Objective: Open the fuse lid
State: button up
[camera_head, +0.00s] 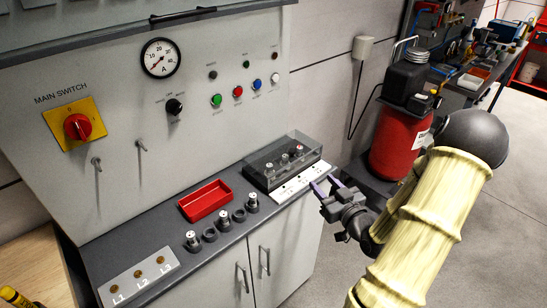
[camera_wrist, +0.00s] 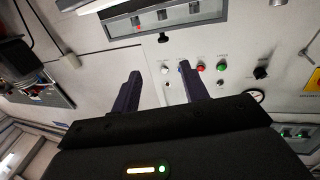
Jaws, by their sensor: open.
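The fuse lid (camera_head: 310,149) is a clear, smoky cover on the dark fuse box at the right end of the bench. It looks closed, with three fuses (camera_head: 283,160) showing through it. My gripper (camera_head: 326,185) is open and empty, just right of the box and in front of it, apart from the lid. In the wrist view my gripper (camera_wrist: 160,72) has its two dark fingers spread with nothing between them.
A white strip (camera_head: 298,182) runs along the front of the fuse box. A red tray (camera_head: 205,200) and several loose fuses and holders (camera_head: 222,218) are left on the bench. The control panel (camera_head: 215,60) rises behind. A red tank (camera_head: 395,140) stands at the right, near my arm.

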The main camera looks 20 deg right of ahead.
jog(key=shift+a+r, duration=0.15)
jog(key=b, duration=0.2)
send_near(294, 152)
jog(key=w+a, duration=0.1)
jog(key=w, duration=0.7)
jog(key=w+d, duration=0.1)
jog(key=shift+w+p, duration=0.3)
jog(key=shift+w, duration=0.1)
jog(key=shift+w+a, duration=0.2)
jog(key=shift+w, duration=0.4)
jog(key=shift+w+a+f, duration=0.1)
jog(key=shift+a+f, duration=0.05)
jog(key=shift+f, duration=0.05)
